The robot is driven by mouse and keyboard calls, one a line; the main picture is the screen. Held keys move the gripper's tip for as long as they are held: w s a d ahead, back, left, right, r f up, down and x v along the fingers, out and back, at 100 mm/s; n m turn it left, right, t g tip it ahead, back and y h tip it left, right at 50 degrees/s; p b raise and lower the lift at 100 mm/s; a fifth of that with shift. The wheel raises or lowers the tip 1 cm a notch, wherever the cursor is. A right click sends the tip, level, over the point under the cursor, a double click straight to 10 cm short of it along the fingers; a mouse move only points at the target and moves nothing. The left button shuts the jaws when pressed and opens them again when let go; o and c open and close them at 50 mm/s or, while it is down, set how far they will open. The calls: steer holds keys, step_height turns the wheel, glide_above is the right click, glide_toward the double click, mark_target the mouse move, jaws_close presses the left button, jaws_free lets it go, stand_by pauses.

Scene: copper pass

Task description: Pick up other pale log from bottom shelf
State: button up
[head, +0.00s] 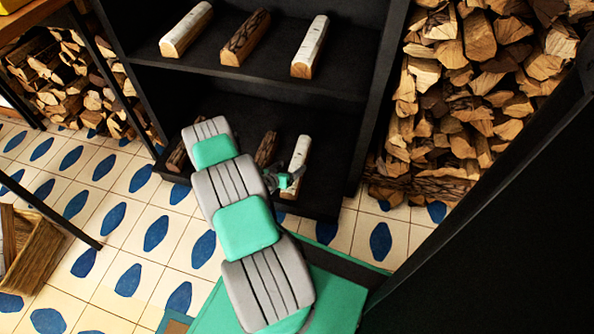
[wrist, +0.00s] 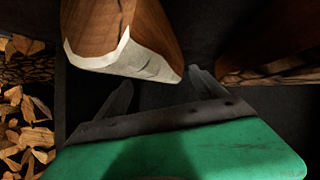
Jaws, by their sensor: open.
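A pale log (head: 299,158) with white bark lies on the bottom shelf (head: 318,190), at the right of the logs there. My gripper (head: 285,181) is open and empty at this log's near end. In the wrist view the log (wrist: 122,38) shows brown cut wood and a white bark edge, just ahead of the open fingers of my gripper (wrist: 162,88). The log is not clasped; whether a finger touches it I cannot tell. My arm hides part of the bottom shelf.
A dark-barked log (head: 266,149) lies close left of the pale one. Another log (head: 177,157) is partly hidden by my arm. The upper shelf (head: 275,75) bears three logs above. Stacked firewood (head: 470,100) stands at right, beyond the shelf's side wall (head: 378,110).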

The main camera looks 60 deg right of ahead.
mark_target(292, 166)
steer(key=x, duration=0.2)
steer(key=shift+d+f+b, duration=0.25)
steer(key=shift+f+b, duration=0.15)
steer(key=shift+d+r, duration=0.1)
steer(key=shift+d, duration=0.05)
jaws_close()
stand_by(0.4)
